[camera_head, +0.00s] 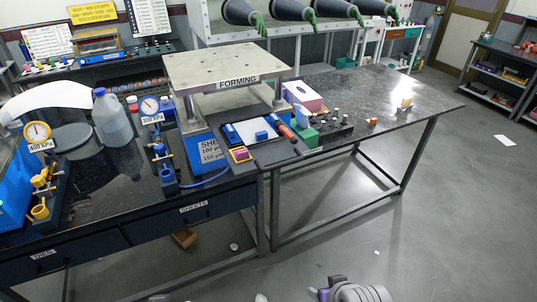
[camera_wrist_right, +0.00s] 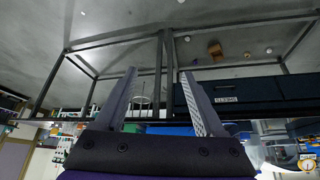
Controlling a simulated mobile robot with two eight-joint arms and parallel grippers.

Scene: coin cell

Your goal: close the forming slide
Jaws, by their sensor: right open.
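The forming press (camera_head: 225,66) stands on the dark bench with a thick metal top plate labelled FORMING. Its slide (camera_head: 262,152) is a dark tray drawn out toward the front right from under the plate. A white sheet or plate (camera_head: 240,134) and a small blue block (camera_head: 262,135) lie on the slide. A red and blue bar (camera_head: 283,129) lies along its right side. My right gripper (camera_wrist_right: 158,73) is open and empty in the right wrist view, below and in front of the bench, apart from the slide. My left gripper is not in view.
Right of the slide are a green block (camera_head: 303,136), a pink-topped box (camera_head: 303,96) and a dark rack (camera_head: 330,130). Bottles and gauges stand at the left. Drawers lie under the bench front, one labelled SHEETS (camera_head: 194,207). The floor in front is mostly clear.

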